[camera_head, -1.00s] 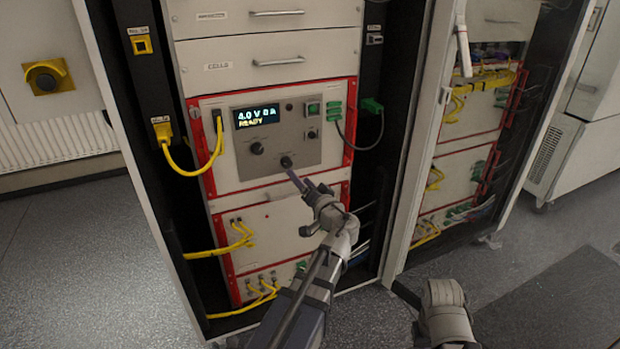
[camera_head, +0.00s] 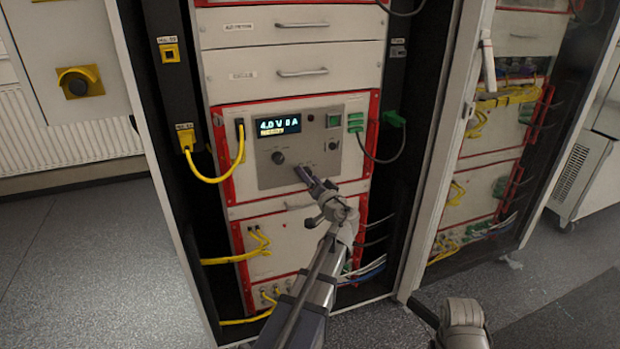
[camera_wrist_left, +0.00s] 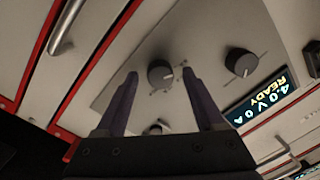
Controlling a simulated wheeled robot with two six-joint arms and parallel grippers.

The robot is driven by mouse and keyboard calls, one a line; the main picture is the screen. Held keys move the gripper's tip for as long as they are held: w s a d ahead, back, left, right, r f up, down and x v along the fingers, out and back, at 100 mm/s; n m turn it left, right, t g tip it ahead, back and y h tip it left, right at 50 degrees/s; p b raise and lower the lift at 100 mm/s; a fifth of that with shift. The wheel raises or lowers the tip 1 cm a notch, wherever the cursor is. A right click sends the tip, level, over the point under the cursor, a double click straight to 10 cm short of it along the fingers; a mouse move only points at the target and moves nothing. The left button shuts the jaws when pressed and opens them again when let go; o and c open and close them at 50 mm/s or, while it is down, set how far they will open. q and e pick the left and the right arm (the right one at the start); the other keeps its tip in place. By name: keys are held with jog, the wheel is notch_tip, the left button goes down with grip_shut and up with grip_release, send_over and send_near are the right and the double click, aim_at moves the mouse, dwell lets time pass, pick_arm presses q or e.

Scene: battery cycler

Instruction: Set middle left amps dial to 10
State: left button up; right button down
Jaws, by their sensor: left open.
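The cycler panel (camera_head: 340,160) has a lit display (camera_head: 279,126) reading 4.0 V with READY below. The amps digit looks like 8 or 0. A black dial (camera_head: 278,157) sits under the display, and it also shows in the left wrist view (camera_wrist_left: 240,62). The second dial, lower right of it, is the amps dial (camera_wrist_left: 160,73). My left gripper (camera_head: 303,172) mostly covers it in the head view. In the left wrist view, my left gripper (camera_wrist_left: 158,80) is open with the amps dial between its fingertips. Contact cannot be told.
A yellow cable (camera_head: 215,180) hangs left of the panel, and a dark cable from a green plug (camera_head: 394,118) hangs at its right. Drawer handles (camera_head: 302,72) stand out above. An open rack door (camera_head: 440,150) is on the right.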

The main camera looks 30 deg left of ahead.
pick_arm(q)
jog(key=shift+c, duration=0.4)
grip_shut()
dwell(0.4)
jog(key=shift+m+b, duration=0.55)
jog(key=shift+m, duration=3.35)
jog(key=shift+t, duration=0.3)
jog(key=shift+o, duration=0.4)
grip_release()
